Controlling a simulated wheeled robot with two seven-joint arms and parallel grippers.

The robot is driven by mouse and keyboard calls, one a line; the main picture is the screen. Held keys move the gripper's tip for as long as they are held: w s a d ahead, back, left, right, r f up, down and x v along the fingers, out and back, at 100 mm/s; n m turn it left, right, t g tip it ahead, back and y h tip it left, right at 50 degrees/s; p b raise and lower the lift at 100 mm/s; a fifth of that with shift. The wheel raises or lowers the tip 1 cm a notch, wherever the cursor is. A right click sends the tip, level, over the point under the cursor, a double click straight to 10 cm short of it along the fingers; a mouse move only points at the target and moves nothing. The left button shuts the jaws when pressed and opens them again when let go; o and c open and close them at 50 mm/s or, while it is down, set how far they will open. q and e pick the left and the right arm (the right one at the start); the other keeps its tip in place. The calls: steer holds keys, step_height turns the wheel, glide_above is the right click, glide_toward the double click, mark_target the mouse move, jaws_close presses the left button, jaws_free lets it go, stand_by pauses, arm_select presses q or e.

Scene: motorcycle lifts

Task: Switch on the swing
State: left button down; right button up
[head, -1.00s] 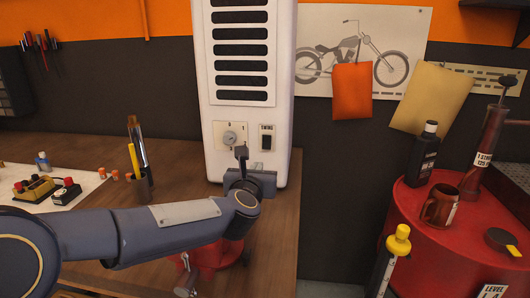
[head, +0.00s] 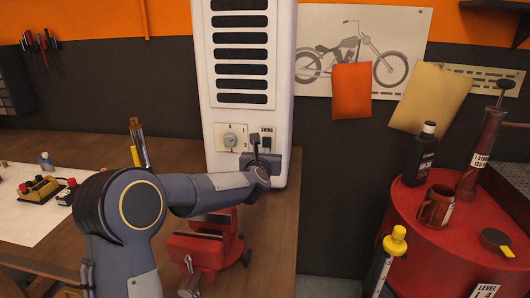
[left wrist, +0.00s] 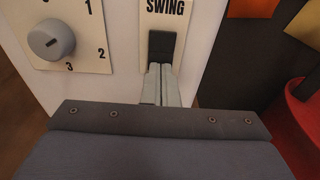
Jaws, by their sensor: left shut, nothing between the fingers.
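A tall white slatted unit (head: 204,110) stands on the bench. On its lower front is a panel labelled SWING with a black rocker switch (head: 266,143), which also shows in the left wrist view (left wrist: 162,46). My left gripper (head: 255,140) is in front of this panel, shut and empty. In the left wrist view its fingertips (left wrist: 160,68) are together at the lower edge of the switch, overlapping it in the picture; whether they touch it I cannot tell. Which way the rocker is tipped is unclear. My right gripper is not in view.
A round numbered dial (left wrist: 51,40) sits left of the switch, beside my fingers. A red vise (head: 200,250) is below my left arm. A red drum (head: 440,245) with bottle and mug is at right.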

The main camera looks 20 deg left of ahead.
arm_select(q)
steer(key=f+b+v, duration=0.1)
steer(key=b+v, duration=0.3)
steer(key=v, duration=0.3)
steer(key=shift+s+r, duration=0.2)
steer(key=shift+s, duration=0.05)
stand_by(0.6)
stand_by(0.4)
